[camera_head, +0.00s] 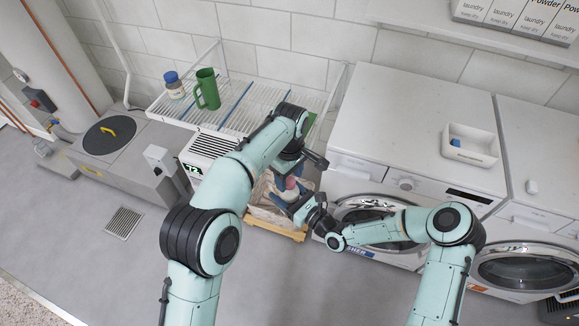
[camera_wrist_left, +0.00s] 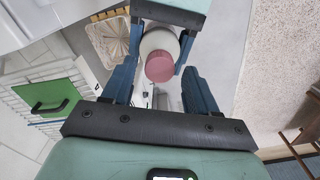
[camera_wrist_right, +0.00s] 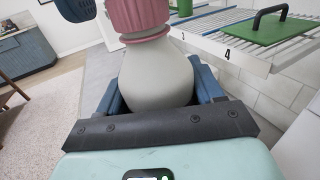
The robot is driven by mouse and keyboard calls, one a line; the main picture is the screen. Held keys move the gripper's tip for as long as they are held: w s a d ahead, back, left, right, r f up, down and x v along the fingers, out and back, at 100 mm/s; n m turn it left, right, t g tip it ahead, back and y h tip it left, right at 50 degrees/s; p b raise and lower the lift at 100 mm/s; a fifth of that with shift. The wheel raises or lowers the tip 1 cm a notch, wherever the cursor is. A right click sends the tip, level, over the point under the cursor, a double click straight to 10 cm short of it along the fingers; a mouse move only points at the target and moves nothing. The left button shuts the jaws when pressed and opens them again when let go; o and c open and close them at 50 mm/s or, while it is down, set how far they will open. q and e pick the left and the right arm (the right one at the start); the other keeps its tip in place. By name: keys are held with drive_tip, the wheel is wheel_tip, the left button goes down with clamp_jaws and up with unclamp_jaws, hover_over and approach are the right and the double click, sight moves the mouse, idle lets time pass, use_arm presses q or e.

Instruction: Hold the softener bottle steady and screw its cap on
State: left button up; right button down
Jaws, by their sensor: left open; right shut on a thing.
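The softener bottle (camera_wrist_right: 157,75) is pale grey-white and rounded, and stands upright in the right wrist view. Its ribbed pink cap (camera_wrist_right: 140,14) sits at the neck; I cannot tell how far it is threaded. My right gripper (camera_wrist_right: 157,92) is shut around the bottle's body. In the head view the bottle (camera_head: 287,196) is small, with the cap (camera_head: 290,184) on top. My left gripper (camera_wrist_left: 160,72) is open, its fingers on either side of the cap (camera_wrist_left: 160,66) with gaps. The bottle's body (camera_wrist_left: 158,42) shows behind the cap.
A wooden-edged laundry basket (camera_head: 268,227) stands below the grippers. A wire rack (camera_head: 235,119) behind carries a green jug (camera_head: 207,91) and a blue-lidded jar (camera_head: 174,86). A washer (camera_head: 405,115) at right bears a white tray (camera_head: 469,155). The floor at left is mostly clear.

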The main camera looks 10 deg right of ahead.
use_arm(q)
drive_tip(key=shift+f, duration=0.4)
drive_tip(key=shift+c, duration=0.3)
clamp_jaws()
